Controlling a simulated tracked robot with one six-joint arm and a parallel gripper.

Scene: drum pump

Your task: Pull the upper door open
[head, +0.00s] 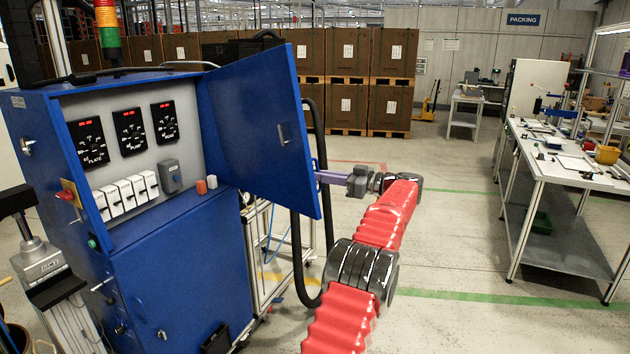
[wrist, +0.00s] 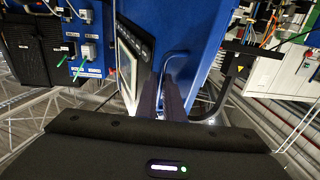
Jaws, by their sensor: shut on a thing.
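The upper door (head: 255,130) of the blue cabinet (head: 180,262) stands wide open, swung out to the right, with its inner face and a small latch (head: 282,134) showing. My gripper (head: 320,177) is at the door's free right edge, low down, reaching in from the right. Its purple fingers are shut on the door at that edge; their tips are partly hidden behind it. In the wrist view the two dark fingers (wrist: 161,88) meet the blue door (wrist: 182,62). The exact grip point is hard to make out.
Inside the opened compartment are three black meters (head: 130,130) and a row of white switches (head: 128,193). The lower blue door is shut. A black hose (head: 297,262) hangs behind the upper door. A workbench (head: 565,160) stands at right, with clear floor (head: 455,235) between.

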